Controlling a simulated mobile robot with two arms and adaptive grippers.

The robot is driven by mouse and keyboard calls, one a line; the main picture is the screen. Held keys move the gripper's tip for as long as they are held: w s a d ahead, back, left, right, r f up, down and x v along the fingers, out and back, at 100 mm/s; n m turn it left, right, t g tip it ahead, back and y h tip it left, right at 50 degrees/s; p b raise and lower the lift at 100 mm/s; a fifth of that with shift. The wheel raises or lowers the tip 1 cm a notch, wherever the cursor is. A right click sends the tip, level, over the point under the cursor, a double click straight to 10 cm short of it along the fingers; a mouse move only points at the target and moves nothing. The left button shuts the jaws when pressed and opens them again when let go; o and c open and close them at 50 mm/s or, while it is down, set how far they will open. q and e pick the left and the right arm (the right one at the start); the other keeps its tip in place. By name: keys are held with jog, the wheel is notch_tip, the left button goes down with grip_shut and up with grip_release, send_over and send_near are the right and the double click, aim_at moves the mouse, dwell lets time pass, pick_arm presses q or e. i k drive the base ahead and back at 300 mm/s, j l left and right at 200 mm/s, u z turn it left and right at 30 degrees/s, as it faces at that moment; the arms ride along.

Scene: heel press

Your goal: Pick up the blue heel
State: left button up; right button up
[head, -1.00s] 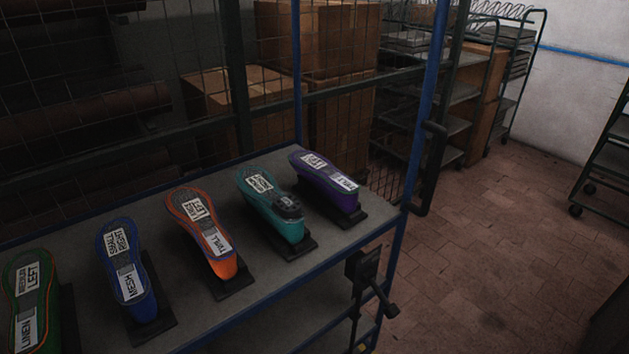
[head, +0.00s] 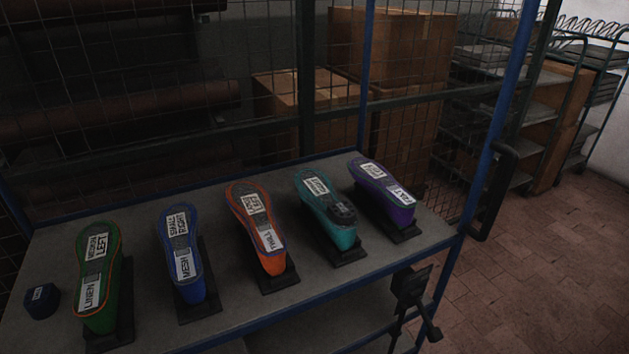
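A small dark blue heel (head: 41,302) with a white label lies on the grey shelf top (head: 235,333) at its left end, left of the green shoe form. Several shoe forms stand in a row on black stands. The green one (head: 98,278) reads LEFT and LINEN, the blue one (head: 183,250) reads RIGHT and MESH. A dark heel piece (head: 343,213) sits on the teal form (head: 325,205). Neither of my grippers is in view.
An orange form (head: 257,225) and a purple form (head: 384,190) complete the row. A blue-framed rack with wire mesh stands behind, with cardboard boxes (head: 395,60) beyond. A black handle-like bracket (head: 411,290) sticks out at the front right. Tiled floor (head: 540,275) is open at right.

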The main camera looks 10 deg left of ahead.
aim_at(41, 301)
jog(key=u, duration=2.1)
jog(key=j, duration=0.25)
jog(key=z, duration=0.05)
